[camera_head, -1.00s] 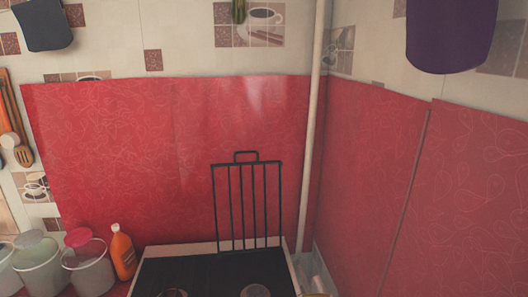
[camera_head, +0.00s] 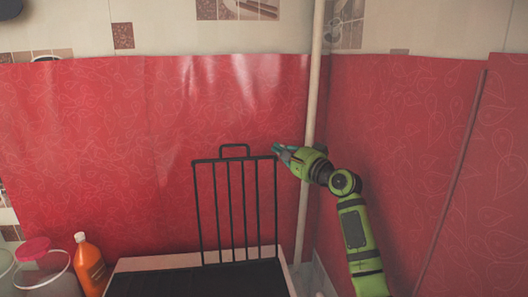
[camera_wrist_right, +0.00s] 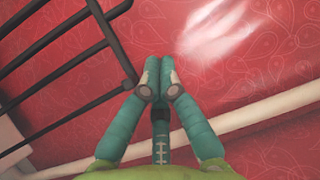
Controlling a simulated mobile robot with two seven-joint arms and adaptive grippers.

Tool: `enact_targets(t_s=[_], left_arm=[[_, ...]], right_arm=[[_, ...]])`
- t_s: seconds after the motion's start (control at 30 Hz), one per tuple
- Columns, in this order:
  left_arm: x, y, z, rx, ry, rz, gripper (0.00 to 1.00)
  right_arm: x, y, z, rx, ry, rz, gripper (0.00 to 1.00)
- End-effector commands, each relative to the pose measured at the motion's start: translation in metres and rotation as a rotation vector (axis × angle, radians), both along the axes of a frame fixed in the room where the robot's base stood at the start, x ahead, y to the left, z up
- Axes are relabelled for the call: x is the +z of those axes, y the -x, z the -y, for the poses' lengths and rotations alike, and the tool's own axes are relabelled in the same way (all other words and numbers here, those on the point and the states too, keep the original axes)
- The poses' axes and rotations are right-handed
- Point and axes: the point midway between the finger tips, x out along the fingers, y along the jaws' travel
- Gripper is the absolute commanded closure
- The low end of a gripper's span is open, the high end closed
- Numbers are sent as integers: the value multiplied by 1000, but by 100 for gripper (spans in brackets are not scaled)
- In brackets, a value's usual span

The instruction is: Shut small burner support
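The burner support (camera_head: 240,212), a black wire grate with a small loop on its top edge, stands upright at the back of the stove (camera_head: 190,283). My right gripper (camera_head: 279,149) is at the grate's upper right corner, coming in from the right. In the right wrist view, the fingers of the right gripper (camera_wrist_right: 161,68) are together with nothing seen between them. The grate's corner (camera_wrist_right: 128,78) lies just left of the fingers there; I cannot tell whether they touch. My left gripper is not in view.
A pale vertical pipe (camera_head: 305,220) runs up the corner, close to my right gripper. Red oilcloth (camera_head: 110,150) covers the walls behind and to the right. An orange bottle (camera_head: 90,268) and a pink-lidded container (camera_head: 45,272) stand left of the stove.

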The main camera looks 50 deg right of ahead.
Motion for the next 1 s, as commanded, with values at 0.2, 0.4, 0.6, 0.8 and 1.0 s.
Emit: enact_targets(t_s=[0.2, 0.4, 0.6, 0.8, 1.0], left_arm=[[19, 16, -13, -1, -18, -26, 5], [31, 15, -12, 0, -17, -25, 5], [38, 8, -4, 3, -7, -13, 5], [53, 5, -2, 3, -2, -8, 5], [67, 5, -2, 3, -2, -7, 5]], right_arm=[[10, -33, 5, 1, -1, -1, 100], [11, -66, 10, 1, 1, -3, 100], [11, -89, 13, 1, 1, -3, 100], [11, -90, 2, 3, 6, -7, 100], [9, -81, -13, 3, 6, -7, 100]])
